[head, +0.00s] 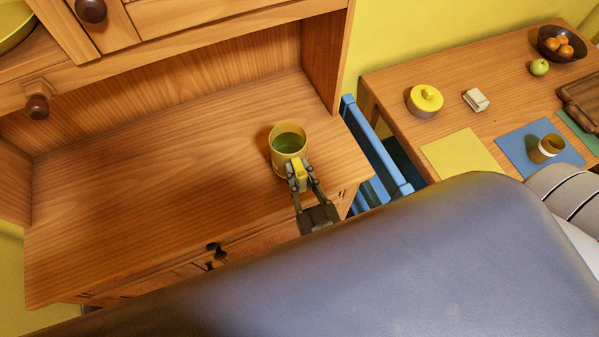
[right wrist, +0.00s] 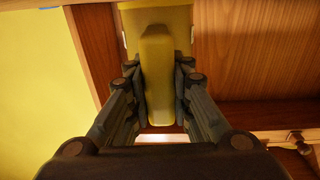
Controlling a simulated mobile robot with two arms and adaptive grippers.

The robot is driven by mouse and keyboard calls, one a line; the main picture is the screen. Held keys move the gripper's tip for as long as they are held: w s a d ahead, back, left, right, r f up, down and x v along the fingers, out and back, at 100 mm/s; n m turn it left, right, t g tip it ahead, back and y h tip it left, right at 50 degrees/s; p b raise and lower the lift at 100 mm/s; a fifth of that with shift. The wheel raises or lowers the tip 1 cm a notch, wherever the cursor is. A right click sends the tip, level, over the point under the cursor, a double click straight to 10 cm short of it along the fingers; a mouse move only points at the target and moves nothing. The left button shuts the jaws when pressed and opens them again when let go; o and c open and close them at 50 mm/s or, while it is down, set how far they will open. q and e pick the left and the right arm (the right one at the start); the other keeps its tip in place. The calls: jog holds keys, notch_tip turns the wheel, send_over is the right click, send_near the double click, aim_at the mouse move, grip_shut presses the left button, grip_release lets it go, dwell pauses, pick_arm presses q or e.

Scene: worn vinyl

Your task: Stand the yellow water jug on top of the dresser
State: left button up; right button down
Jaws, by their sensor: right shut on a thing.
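The yellow water jug (head: 288,143) is upright over the right front part of the dresser's wooden top (head: 150,185), its open mouth showing a greenish inside. I cannot tell whether its base touches the wood. My right gripper (head: 298,178) is shut on the jug's handle, reaching in from the front edge. In the right wrist view the handle (right wrist: 157,75) sits between the fingers (right wrist: 158,95), with the jug's body behind it. My left gripper is not in view.
The dresser's top is bare left of the jug, with an upper cabinet above its back. A blue chair (head: 375,150) stands right of it. A table (head: 480,70) beyond holds a yellow lidded pot (head: 425,99), a cup (head: 547,148) and a fruit bowl (head: 548,38).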

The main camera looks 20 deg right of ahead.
jog(key=shift+f+b, duration=0.35)
jog(key=shift+f, duration=0.2)
dwell(0.7)
jog(key=c, duration=1.4)
grip_release()
jog(key=shift+o, duration=0.2)
jog(key=shift+f, duration=0.15)
jog(key=shift+s, duration=0.15)
jog(key=shift+s+a+p, duration=0.1)
jog(key=shift+s+p, duration=0.45)
jog(key=shift+s, duration=3.3)
